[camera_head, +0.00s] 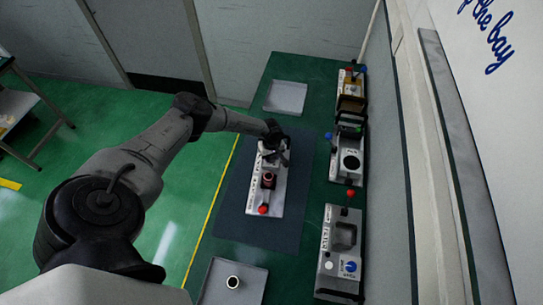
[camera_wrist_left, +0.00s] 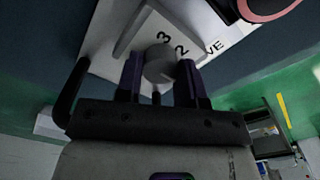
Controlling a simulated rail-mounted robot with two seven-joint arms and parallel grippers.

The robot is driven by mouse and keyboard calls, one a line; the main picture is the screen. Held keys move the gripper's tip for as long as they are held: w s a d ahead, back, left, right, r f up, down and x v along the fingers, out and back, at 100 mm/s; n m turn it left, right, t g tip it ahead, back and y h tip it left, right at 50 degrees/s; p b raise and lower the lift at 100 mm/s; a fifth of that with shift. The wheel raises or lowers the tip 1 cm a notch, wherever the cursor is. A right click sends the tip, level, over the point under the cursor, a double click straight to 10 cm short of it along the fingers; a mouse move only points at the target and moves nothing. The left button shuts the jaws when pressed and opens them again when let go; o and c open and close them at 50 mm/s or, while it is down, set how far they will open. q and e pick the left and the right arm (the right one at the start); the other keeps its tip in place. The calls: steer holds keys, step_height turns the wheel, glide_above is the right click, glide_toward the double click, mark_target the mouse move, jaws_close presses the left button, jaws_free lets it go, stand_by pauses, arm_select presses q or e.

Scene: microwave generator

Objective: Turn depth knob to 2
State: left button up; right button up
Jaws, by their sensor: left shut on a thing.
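The microwave generator unit (camera_head: 255,196) is a long white panel on the dark mat, with a dark round part and a red knob toward its near end. My left gripper (camera_head: 275,154) is over the unit's far end. In the left wrist view my left gripper (camera_wrist_left: 160,78) has its two dark fingers shut on the grey round depth knob (camera_wrist_left: 160,62), one on each side. The numbers 3 and 2 (camera_wrist_left: 172,44) are printed on the white panel beside the knob, with part of a word near them. A pointer mark on the knob cannot be made out. My right gripper is not in view.
A grey tray (camera_head: 286,97) lies at the far end of the green table. A nearer tray (camera_head: 251,285) holds a small white-rimmed round piece (camera_head: 233,282). Several devices stand along the right side, including a grey box (camera_head: 341,254). The dark mat (camera_head: 219,205) is bare around the unit.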

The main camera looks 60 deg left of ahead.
arm_select(q)
steer(key=n, duration=0.5)
steer(key=shift+n+p, duration=0.35)
steer(key=shift+n, duration=0.05)
steer(key=n+p, duration=0.1)
steer(key=n, duration=0.4)
steer(key=shift+n, duration=0.4)
steer(key=o, duration=0.9)
steer(key=shift+o, duration=0.2)
steer(key=shift+r, duration=0.1)
